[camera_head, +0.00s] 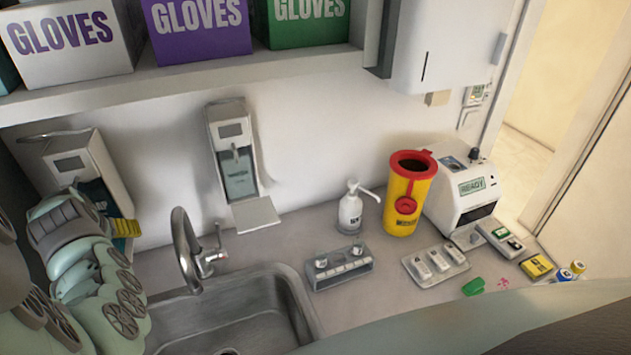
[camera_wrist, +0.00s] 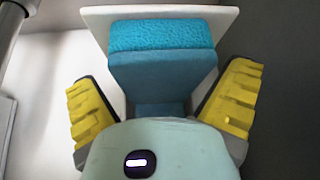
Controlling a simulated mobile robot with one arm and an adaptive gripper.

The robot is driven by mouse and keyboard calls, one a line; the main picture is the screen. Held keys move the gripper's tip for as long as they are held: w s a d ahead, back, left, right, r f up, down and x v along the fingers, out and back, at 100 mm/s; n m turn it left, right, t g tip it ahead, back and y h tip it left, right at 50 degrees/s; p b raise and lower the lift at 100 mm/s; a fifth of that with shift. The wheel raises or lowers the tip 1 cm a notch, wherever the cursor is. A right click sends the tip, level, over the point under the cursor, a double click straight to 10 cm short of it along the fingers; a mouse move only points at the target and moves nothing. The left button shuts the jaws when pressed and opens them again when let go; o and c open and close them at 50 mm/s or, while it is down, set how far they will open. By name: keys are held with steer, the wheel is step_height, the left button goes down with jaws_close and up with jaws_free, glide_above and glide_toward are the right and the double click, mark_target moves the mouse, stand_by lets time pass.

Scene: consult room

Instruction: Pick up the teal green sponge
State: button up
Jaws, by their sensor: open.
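In the wrist view a teal block (camera_wrist: 160,38) with a rough, sponge-like face lies between the two yellow finger pads of my gripper (camera_wrist: 162,82). Its smoother blue-teal side narrows toward my palm, and a white plate shows behind it. My gripper is open, with a visible gap between each pad and the block. In the head view my gripper (camera_head: 122,228) is at the left, in front of a white wall dispenser (camera_head: 75,160). A dark teal patch (camera_head: 98,193) shows there, mostly hidden by my arm. I cannot tell whether it is the same block.
A sink (camera_head: 235,315) with a curved tap (camera_head: 183,245) lies right of my gripper. A second dispenser (camera_head: 232,150) hangs on the wall. The counter also holds a pump bottle (camera_head: 350,212), a yellow bin (camera_head: 405,205) and a small green item (camera_head: 473,287). A shelf (camera_head: 180,84) with glove boxes overhangs.

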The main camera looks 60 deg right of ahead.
steer(key=shift+c, duration=0.2)
steer(key=c, duration=0.6)
steer(key=shift+c, duration=0.3)
steer(key=shift+r+b, duration=0.15)
steer(key=shift+b, duration=0.8)
steer(key=shift+s+r, duration=0.15)
steer(key=shift+s, duration=0.1)
steer(key=shift+s+a+b, duration=0.5)
steer(key=shift+s, duration=0.65)
steer(key=shift+s+a+b, duration=0.5)
steer(key=shift+s, duration=0.65)
steer(key=shift+s+a+b, duration=0.5)
steer(key=shift+s, duration=0.65)
steer(key=shift+s+a+p, duration=0.55)
steer(key=shift+s+a, duration=0.1)
steer(key=shift+s, duration=0.9)
steer(key=shift+s+a+p, duration=0.55)
steer(key=shift+s+a, duration=0.15)
steer(key=shift+s, duration=0.85)
steer(key=shift+s+a+p, duration=0.55)
steer(key=shift+s+a, duration=0.1)
steer(key=shift+s, duration=0.9)
